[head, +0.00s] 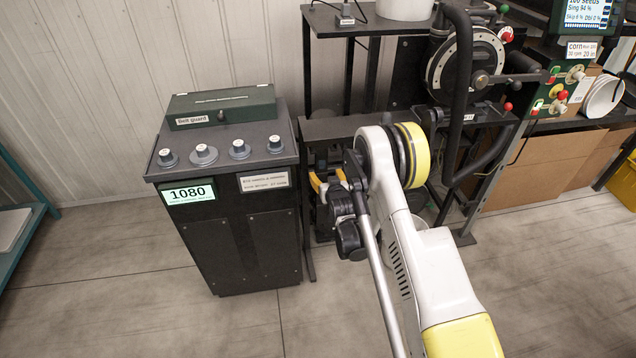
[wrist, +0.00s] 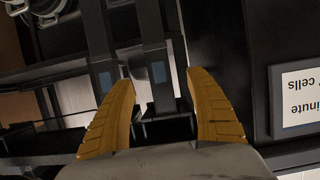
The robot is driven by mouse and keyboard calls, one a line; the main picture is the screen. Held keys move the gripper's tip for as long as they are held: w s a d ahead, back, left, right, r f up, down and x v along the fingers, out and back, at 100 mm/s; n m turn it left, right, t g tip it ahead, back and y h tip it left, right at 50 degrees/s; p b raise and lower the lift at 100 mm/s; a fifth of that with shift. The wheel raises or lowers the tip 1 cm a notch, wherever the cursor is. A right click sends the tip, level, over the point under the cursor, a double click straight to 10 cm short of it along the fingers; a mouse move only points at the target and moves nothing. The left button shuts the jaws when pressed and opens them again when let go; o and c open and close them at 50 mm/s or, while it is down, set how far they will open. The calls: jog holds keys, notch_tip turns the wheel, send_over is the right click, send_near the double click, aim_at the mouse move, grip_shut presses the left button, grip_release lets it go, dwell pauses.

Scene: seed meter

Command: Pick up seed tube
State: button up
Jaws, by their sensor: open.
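My gripper (head: 329,181) is in front of the black stand, just right of the dark cabinet. In the wrist view its two yellow fingers (wrist: 160,80) are spread apart. Upright dark bars with blue-grey patches stand ahead of them; one bar (wrist: 157,60) lies between the fingertips in the picture, another (wrist: 103,75) by the left fingertip. I cannot tell which, if either, is the seed tube. I see no contact, and nothing is clearly held. In the head view my arm and wrist hide much of this area.
The dark cabinet (head: 235,240) carries a green box (head: 222,107) and several knobs. A label plate (wrist: 298,98) is close right of my gripper in the wrist view. A round metering unit (head: 466,65) with a thick black hose (head: 459,100) stands right. The front floor is clear.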

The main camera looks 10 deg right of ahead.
aim_at(322, 168)
jog(key=b+x, duration=0.1)
jog(key=x, duration=0.4)
jog(key=shift+s+f, duration=0.1)
jog(key=b+x, duration=0.1)
jog(key=x, duration=0.1)
jog(key=b+x, duration=0.2)
jog(key=shift+d+f, duration=0.2)
jog(key=shift+f, duration=0.1)
jog(key=shift+w, duration=0.65)
jog(key=shift+r, duration=0.1)
grip_shut()
